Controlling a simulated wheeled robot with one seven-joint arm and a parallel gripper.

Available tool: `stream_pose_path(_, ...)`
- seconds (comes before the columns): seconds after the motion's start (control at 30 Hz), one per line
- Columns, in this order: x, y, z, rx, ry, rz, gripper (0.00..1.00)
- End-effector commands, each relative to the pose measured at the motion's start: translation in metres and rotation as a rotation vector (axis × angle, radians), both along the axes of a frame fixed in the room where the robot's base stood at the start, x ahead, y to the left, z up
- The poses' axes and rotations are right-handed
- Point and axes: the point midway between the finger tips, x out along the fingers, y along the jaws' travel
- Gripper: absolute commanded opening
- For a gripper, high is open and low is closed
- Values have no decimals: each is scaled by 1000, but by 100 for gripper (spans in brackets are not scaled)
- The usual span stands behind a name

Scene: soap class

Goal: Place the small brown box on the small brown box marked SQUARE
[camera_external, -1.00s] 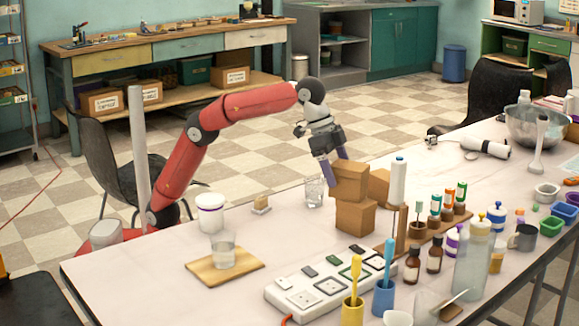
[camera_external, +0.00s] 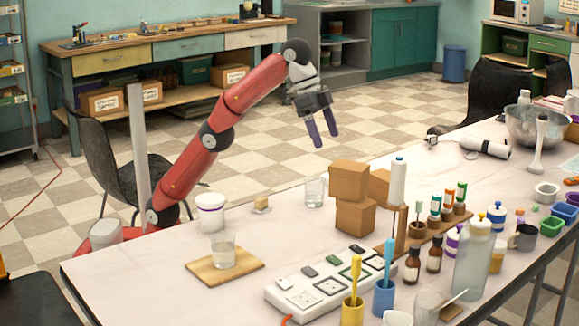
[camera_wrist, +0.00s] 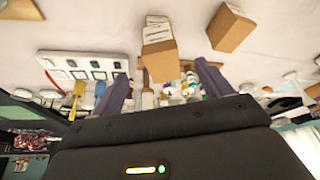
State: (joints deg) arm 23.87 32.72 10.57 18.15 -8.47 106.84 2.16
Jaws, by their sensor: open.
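A small brown box (camera_external: 349,181) rests on top of another small brown box (camera_external: 354,216), slightly offset and turned. A third brown box (camera_external: 380,187) stands close behind to the right, partly hidden. No SQUARE mark is readable in the external view. My gripper (camera_external: 326,139) is open and empty, above and behind the stack, clear of it. In the wrist view a brown box with a pale printed patch (camera_wrist: 160,52) shows between and beyond my open fingers (camera_wrist: 163,86), and another brown box (camera_wrist: 231,27) lies to its right.
A glass (camera_external: 314,191) stands just left of the stack. A white bottle (camera_external: 398,182) and a wooden vial rack (camera_external: 425,232) are close on the right. A white panel with square cells (camera_external: 330,286) lies in front.

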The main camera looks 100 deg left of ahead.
Motion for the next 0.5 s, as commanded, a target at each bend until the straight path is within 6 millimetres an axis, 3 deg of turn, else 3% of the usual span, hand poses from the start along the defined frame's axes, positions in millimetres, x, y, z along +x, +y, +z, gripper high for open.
stream_pose_path(0.13,-5,23,8,-19,-2,40,78)
stream_pose_path(0.27,-21,61,11,-47,-4,101,78)
stream_pose_path(0.37,-41,92,5,-65,-12,150,78)
stream_pose_path(0.5,-79,127,-16,-80,-22,209,78)
